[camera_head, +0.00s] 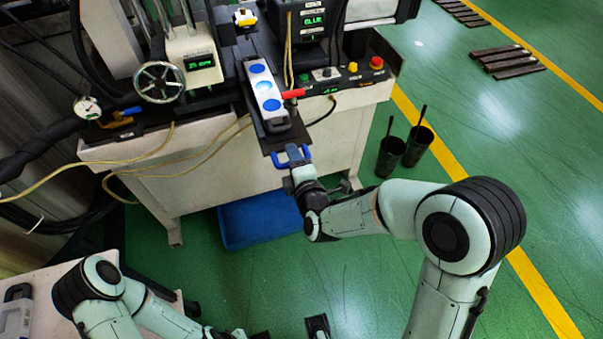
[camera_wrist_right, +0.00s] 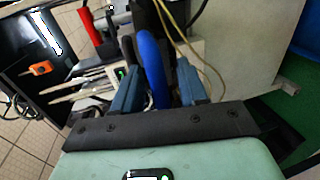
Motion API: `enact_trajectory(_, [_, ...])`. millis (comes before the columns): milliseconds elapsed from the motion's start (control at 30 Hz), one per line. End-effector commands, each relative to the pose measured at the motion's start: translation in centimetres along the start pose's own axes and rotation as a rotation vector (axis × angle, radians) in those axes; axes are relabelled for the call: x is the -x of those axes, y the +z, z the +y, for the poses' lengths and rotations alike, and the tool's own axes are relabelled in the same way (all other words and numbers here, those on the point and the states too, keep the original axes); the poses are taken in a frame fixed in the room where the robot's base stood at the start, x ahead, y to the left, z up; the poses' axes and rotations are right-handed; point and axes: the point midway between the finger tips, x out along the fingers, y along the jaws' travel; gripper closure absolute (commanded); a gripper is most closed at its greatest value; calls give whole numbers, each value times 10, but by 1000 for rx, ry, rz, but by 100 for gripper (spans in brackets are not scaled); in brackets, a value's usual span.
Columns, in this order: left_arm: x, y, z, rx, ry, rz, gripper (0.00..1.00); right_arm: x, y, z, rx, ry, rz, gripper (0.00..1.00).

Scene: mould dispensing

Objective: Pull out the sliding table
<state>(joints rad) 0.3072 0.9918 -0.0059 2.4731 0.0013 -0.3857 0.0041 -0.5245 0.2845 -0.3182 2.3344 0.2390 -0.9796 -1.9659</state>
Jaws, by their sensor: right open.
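The sliding table (camera_head: 270,142) is a dark narrow plate on the machine bench, with a blue handle (camera_head: 277,161) at its front end. A pale mould with blue round spots lies on the plate (camera_head: 263,88). My right gripper (camera_head: 297,158) is at the handle. In the right wrist view the blue handle (camera_wrist_right: 152,65) stands between the two open fingers of the gripper (camera_wrist_right: 157,88); contact cannot be told.
A red-handled lever (camera_head: 293,94) is beside the plate. A control box with a red button (camera_head: 376,63) is to its right. A blue bin (camera_head: 255,219) sits under the bench. Two dark cups (camera_head: 391,155) stand on the green floor, which is mostly clear at right.

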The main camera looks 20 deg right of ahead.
Motion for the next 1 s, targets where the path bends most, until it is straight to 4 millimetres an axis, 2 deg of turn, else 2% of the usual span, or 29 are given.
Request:
enact_trajectory(200, [1,0,0,0,0,0,100,45,0,0,-2,-1,3,58])
enact_trajectory(367, [-15,1,-6,2,-2,-5,100,75,0,-3,-4,1,3,58])
enact_trajectory(700, [-60,-21,-15,-2,10,52,100,96,0,-6,-4,1,0,58])
enact_trajectory(1000, [-78,-47,-18,-2,15,119,100,120,1,-3,-2,-3,-1,58])
